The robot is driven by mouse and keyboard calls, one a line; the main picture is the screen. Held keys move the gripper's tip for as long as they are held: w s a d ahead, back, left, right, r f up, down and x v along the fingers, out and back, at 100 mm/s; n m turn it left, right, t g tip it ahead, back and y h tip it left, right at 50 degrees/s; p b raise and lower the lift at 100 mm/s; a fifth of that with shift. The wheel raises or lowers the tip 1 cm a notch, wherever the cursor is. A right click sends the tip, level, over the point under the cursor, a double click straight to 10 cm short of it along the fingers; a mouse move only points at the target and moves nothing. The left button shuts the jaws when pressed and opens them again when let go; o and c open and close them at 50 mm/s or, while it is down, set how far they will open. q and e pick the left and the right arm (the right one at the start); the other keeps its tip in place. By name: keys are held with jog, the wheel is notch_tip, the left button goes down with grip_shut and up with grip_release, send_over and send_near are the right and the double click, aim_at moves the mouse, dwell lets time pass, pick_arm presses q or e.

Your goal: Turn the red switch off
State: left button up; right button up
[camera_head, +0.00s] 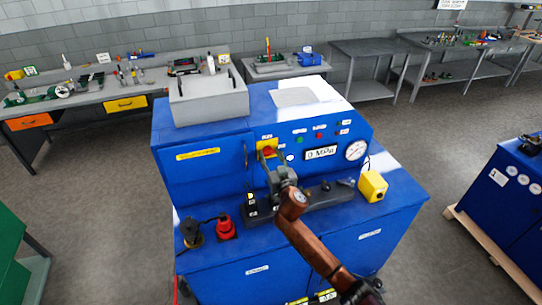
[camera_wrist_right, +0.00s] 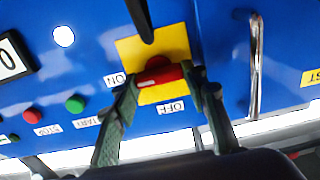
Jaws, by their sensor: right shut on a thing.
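The red switch (camera_wrist_right: 160,76) is a red handle on a yellow plate (camera_wrist_right: 180,38), on the blue front panel of the machine. In the right wrist view the handle lies nearly level, its left end towards the ON label; the OFF label is below the plate. My right gripper (camera_wrist_right: 166,82) has a finger at each end of the handle and is shut on it. In the head view the yellow plate (camera_head: 261,145) shows just beyond my right gripper (camera_head: 272,165), which partly hides the switch. My left gripper is not in view.
A green button (camera_wrist_right: 75,104), a red button (camera_wrist_right: 32,114) and a metal handle (camera_wrist_right: 256,65) are near the switch. The machine's gauge (camera_head: 356,150), yellow box (camera_head: 373,186) and red knob (camera_head: 226,228) stand around my arm. Workbenches line the back wall.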

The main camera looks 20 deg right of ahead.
jog(key=shift+d, duration=0.1)
jog(key=shift+c, duration=0.3)
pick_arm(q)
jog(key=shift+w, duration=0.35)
pick_arm(e)
jog(key=shift+n, duration=0.4)
jog(key=n, duration=0.7)
jog(key=shift+a+f+n+p, duration=0.1)
jog(key=shift+a+n+p, duration=0.1)
jog(key=shift+n+p, duration=0.1)
jog(key=n, duration=0.4)
jog(key=shift+p, duration=0.3)
pick_arm(q)
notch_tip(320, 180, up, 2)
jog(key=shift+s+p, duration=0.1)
jog(key=shift+p, duration=0.3)
pick_arm(e)
jog(key=n, duration=0.5)
jog(key=shift+f, duration=0.1)
jog(key=shift+n, duration=0.4)
jog(key=o, duration=1.2)
jog(key=shift+c, duration=0.2)
